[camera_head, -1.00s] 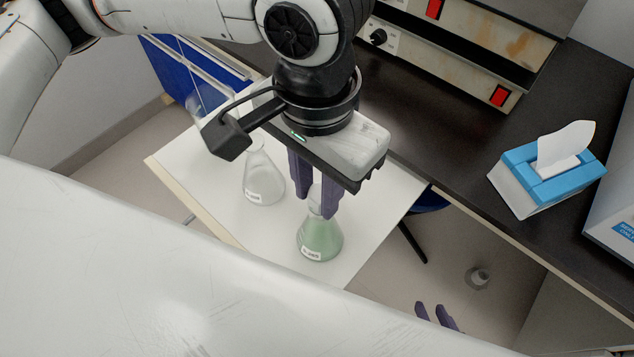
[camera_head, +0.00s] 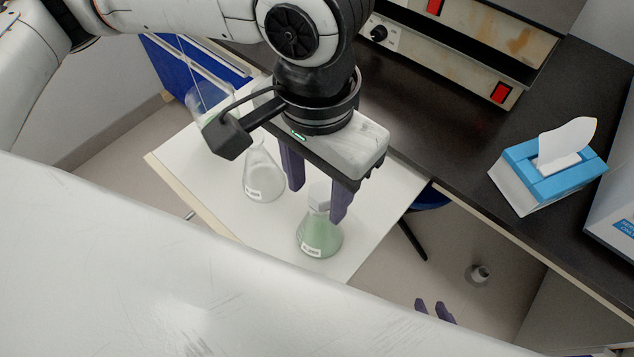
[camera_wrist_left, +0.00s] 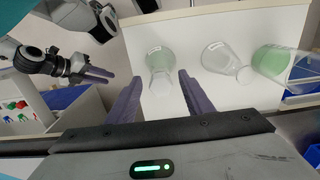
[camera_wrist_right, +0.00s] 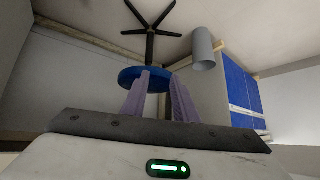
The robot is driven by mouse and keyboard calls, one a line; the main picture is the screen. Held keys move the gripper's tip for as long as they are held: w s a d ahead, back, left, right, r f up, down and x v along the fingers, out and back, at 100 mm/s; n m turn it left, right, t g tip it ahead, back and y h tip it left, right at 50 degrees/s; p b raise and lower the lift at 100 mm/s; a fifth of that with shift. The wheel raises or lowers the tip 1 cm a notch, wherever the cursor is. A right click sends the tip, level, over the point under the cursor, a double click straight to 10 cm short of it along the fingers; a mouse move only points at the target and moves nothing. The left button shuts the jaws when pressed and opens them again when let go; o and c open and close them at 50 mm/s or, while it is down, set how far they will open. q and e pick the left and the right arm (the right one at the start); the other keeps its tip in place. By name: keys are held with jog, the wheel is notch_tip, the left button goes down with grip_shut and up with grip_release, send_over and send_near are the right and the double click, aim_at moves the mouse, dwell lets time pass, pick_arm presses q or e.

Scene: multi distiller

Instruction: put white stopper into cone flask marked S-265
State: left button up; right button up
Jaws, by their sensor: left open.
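A cone flask with green liquid (camera_head: 319,238) stands upright on the white table and also shows in the left wrist view (camera_wrist_left: 160,60). A pale piece, seemingly the white stopper (camera_head: 319,198), is at its mouth; how deep it sits I cannot tell. My left gripper (camera_head: 317,203) is open, with its fingers apart on either side of the flask's top. A clear cone flask (camera_head: 264,180) stands to the left and also shows in the left wrist view (camera_wrist_left: 226,60). Both labels are too small to read. My right gripper (camera_head: 434,311) is open and empty, away from the table.
The white table (camera_head: 375,225) has bare room around the flasks. A larger glass vessel with green liquid (camera_wrist_left: 278,62) stands beyond the clear flask. A dark counter (camera_head: 455,165) carries a blue tissue box (camera_head: 520,175). A grey bin (camera_wrist_right: 203,48) stands on the floor.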

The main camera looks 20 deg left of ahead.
pick_arm(q)
notch_tip(320, 180, up, 10)
jog(key=p, duration=0.1)
jog(key=shift+r+p, duration=0.15)
jog(key=shift+p, duration=0.25)
pick_arm(e)
jog(key=shift+s+d+r, duration=0.25)
jog(key=shift+d+r, duration=0.05)
jog(key=shift+d, duration=0.1)
pick_arm(q)
jog(key=shift+s, duration=0.1)
pick_arm(e)
jog(key=shift+s, duration=0.1)
